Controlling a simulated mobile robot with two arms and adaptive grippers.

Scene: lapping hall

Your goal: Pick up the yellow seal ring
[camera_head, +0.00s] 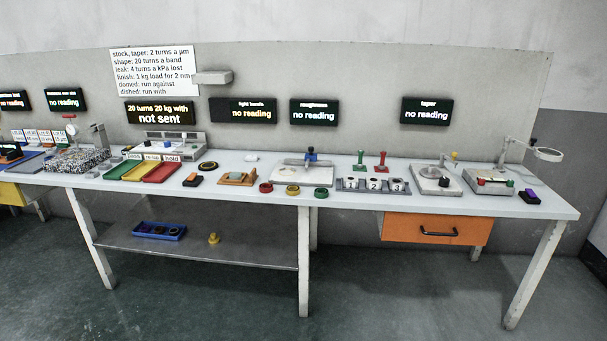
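The yellow seal ring (293,190) lies on the white bench top near its front edge. A red ring (266,187) lies just to its left and a green ring (321,192) just to its right, with small gaps between them. Neither of my grippers shows in the head view, so their state is hidden.
Behind the rings stands a pale plate device (302,175) with a blue knob. A grey rack (373,187) with numbered round pieces is to the right, a wooden block (237,178) to the left. An orange drawer (436,229) hangs under the bench (225,161). The floor in front is clear.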

